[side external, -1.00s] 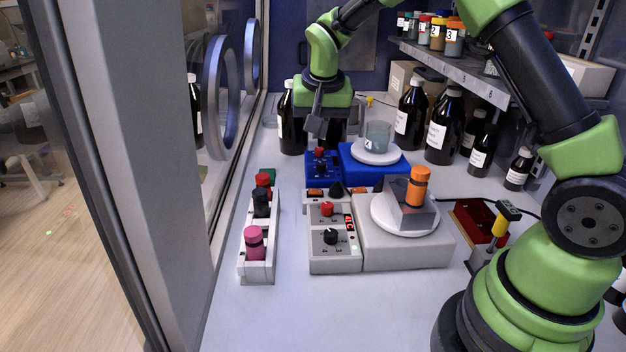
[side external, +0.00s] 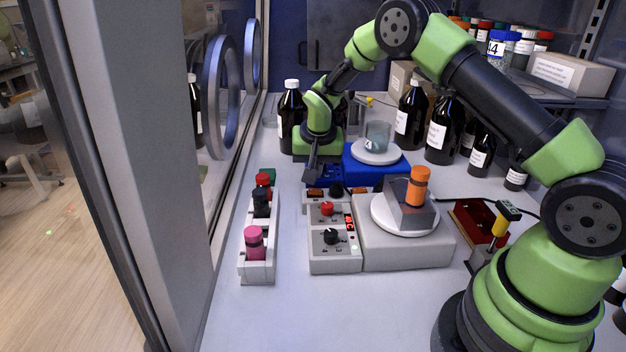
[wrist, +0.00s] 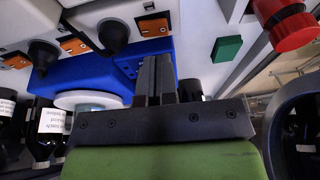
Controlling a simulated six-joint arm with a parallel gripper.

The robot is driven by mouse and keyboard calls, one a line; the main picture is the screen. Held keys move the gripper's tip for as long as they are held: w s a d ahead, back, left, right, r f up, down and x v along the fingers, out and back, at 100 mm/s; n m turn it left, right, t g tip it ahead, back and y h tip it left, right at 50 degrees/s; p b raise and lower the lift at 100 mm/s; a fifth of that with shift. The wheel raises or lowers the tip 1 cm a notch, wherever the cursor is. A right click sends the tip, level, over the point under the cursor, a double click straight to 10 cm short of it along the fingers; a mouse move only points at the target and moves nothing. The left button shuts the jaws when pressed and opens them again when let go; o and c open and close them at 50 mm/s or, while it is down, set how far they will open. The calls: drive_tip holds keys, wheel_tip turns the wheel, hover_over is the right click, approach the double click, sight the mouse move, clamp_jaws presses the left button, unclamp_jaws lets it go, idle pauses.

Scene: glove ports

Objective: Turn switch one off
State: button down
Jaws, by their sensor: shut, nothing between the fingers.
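An orange rocker switch (side external: 315,194) sits at the left of a light strip behind the grey hotplate. The same switch seems to show in the wrist view (wrist: 154,26), just beyond my fingertips. A second orange switch (side external: 361,190) is farther right; in the wrist view more orange switches (wrist: 74,45) (wrist: 17,61) lie to the left. Their numbers and rocker positions are too small to read. My gripper (side external: 311,180) is shut and empty, pointing down close above and behind the left switch. I cannot tell whether it touches. It also shows in the wrist view (wrist: 156,65).
Black cone-shaped knobs (wrist: 113,36) stand between the switches. A blue hotplate (side external: 360,165) bearing a beaker (side external: 377,137) is right of my gripper. The grey hotplate (side external: 400,250) is in front. A rack of capped vials (side external: 257,240) stands left; brown bottles (side external: 440,130) stand back right.

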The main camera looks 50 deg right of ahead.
sight(309, 190)
drive_tip(key=shift+w+a+f, duration=0.1)
drive_tip(key=shift+f, duration=0.7)
drive_tip(key=shift+w+a+f, duration=0.1)
drive_tip(key=shift+f, duration=0.7)
drive_tip(key=shift+s, duration=0.1)
drive_tip(key=shift+w+a+f, duration=0.3)
drive_tip(key=shift+f, duration=0.3)
